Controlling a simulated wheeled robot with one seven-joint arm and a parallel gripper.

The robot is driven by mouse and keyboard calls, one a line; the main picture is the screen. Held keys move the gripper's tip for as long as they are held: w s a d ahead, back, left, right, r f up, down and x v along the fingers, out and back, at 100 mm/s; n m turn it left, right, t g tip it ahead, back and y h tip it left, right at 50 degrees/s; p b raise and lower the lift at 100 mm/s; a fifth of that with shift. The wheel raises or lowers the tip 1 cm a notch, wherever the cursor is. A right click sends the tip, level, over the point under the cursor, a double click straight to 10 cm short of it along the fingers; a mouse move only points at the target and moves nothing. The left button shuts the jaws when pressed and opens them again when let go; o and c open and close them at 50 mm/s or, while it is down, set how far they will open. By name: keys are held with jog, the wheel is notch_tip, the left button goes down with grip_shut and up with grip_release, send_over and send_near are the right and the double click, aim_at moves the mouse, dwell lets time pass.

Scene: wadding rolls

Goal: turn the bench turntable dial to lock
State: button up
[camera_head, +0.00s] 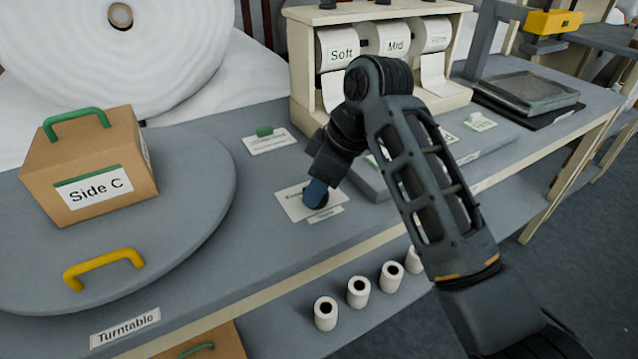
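The round grey turntable (205,200) is set in the bench at left, with a "Turntable" label (124,327) on the bench's front edge. A white plate (291,203) with partly covered print lies on the bench right of it, with a small tag (325,214) in front. My gripper (318,190) points down at this plate. A blue and dark rounded piece shows at the arm's end over the plate; I cannot tell whether it is the dial or part of my gripper. The fingers are hidden, and no lock mark is readable.
A "Side C" box (135,205) with a green handle and a yellow handle (104,265) are on the turntable. A green-topped plate (268,142) lies behind my gripper. A roll dispenser (303,75) stands at the back. Several small rolls (358,291) stand below the bench edge.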

jog(key=shift+c, duration=0.2)
grip_shut()
jog(key=shift+r+p, duration=0.15)
jog(key=shift+p, duration=0.2)
jog(key=shift+s+r+m+p, duration=0.1)
jog(key=shift+m+p, duration=0.5)
jog(key=shift+p, duration=0.15)
jog(key=m+t+p, duration=0.1)
jog(key=m+p, duration=0.1)
jog(key=p, duration=0.1)
jog(key=shift+s+r+h+p, duration=0.1)
jog(key=shift+r+h+p, duration=0.05)
jog(key=shift+h+p, duration=0.2)
jog(key=m+t+h+p, duration=0.1)
jog(key=m+p, duration=0.3)
jog(key=p, duration=0.1)
jog(key=shift+a+m, duration=0.15)
jog(key=shift+m, duration=0.25)
jog(key=m+t+h+p, duration=0.1)
jog(key=m+p, duration=0.2)
jog(key=shift+a+m+h, duration=0.1)
jog(key=shift+m+h, duration=0.15)
jog(key=shift+m, duration=0.05)
jog(key=m+p, duration=0.1)
jog(key=m, duration=0.1)
jog(key=m+h+p, duration=0.1)
jog(key=m, duration=0.1)
jog(key=shift+f+h, duration=0.3)
jog(key=shift+m, duration=0.3)
